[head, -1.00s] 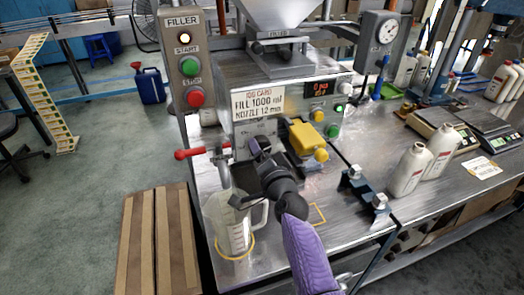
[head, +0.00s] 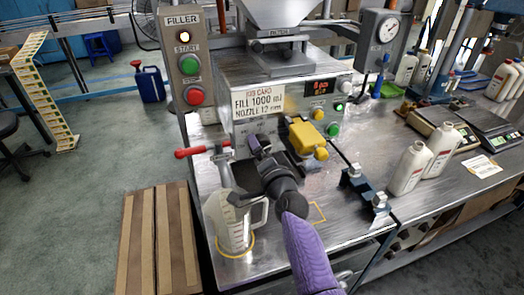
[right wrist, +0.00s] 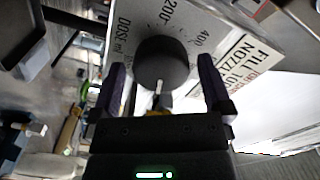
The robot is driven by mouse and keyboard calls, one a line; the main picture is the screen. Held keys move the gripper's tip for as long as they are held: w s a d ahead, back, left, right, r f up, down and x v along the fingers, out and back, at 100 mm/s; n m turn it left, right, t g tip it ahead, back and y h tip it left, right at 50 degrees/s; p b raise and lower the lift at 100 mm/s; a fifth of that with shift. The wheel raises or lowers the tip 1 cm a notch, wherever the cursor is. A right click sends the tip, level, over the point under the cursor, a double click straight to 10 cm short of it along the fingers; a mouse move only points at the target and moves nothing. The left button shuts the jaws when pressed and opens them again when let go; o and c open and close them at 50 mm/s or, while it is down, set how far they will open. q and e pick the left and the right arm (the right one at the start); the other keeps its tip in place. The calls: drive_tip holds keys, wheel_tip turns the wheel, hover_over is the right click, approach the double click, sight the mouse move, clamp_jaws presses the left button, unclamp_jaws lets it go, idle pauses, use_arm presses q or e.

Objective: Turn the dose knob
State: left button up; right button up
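The dose knob (right wrist: 162,62) is a round black knob with a pale pointer, on a plate with a dose scale in ml marked 200 and 400. My right gripper (right wrist: 163,82) is open, with a purple finger on each side of the knob. Gaps show between the fingers and the knob. In the head view my right gripper (head: 259,146) is at the filler's front panel below the job card and largely hides the knob. The job card (head: 258,101) reads fill 1000 ml, nozzle 12 mm. My left gripper is not in view.
A clear jug (head: 236,236) stands on a yellow ring left of my right arm. A red-handled valve (head: 190,152) is above it. A yellow block (head: 305,138) sits right of the gripper. White bottles (head: 408,168) stand farther right.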

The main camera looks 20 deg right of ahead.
drive_tip(key=s+p, duration=0.2)
drive_tip(key=s, duration=0.8)
drive_tip(key=shift+d, duration=0.15)
